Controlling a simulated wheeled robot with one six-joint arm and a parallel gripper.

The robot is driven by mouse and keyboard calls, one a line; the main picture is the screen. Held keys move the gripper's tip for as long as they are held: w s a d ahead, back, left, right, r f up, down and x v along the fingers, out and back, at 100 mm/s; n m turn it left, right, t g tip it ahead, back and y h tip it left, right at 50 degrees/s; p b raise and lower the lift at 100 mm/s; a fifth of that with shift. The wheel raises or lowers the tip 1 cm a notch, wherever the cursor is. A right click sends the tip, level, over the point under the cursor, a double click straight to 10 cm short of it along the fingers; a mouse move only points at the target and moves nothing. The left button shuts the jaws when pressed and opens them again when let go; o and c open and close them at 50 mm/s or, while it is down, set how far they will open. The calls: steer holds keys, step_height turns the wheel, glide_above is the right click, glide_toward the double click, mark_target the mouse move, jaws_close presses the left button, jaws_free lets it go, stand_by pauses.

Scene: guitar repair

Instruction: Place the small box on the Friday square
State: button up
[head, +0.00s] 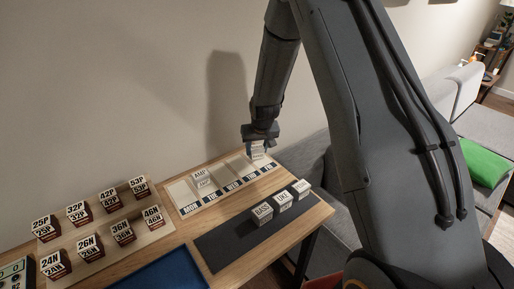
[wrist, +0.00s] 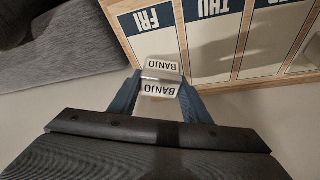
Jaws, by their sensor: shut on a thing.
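The small box is white and labelled BANJO (wrist: 160,88); in the head view it shows as a pale block (head: 257,152). My gripper (head: 258,141) is shut on it, with one blue finger on each side in the wrist view (wrist: 160,78). The Friday square (wrist: 158,45) is the pale panel beside the FRI label (wrist: 147,20), at the right end of the weekday board (head: 176,187). The box is at the wall end of this square and hides part of it. I cannot tell whether the box touches the board.
Several lettered boxes stand on a dark mat (head: 225,248) in front. The wall is close behind the board; a grey sofa (head: 312,160) is at right.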

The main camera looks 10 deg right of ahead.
steer(key=shift+f, duration=0.15)
steer(key=o, duration=1.1)
steer(key=shift+c, duration=0.2)
steer(key=b+v, duration=0.3)
steer(key=v, duration=0.9)
steer(key=s+r+g, duration=0.2)
steer(key=s+g, duration=0.1)
steer(key=s, duration=2.4)
steer(key=shift+s, duration=0.2)
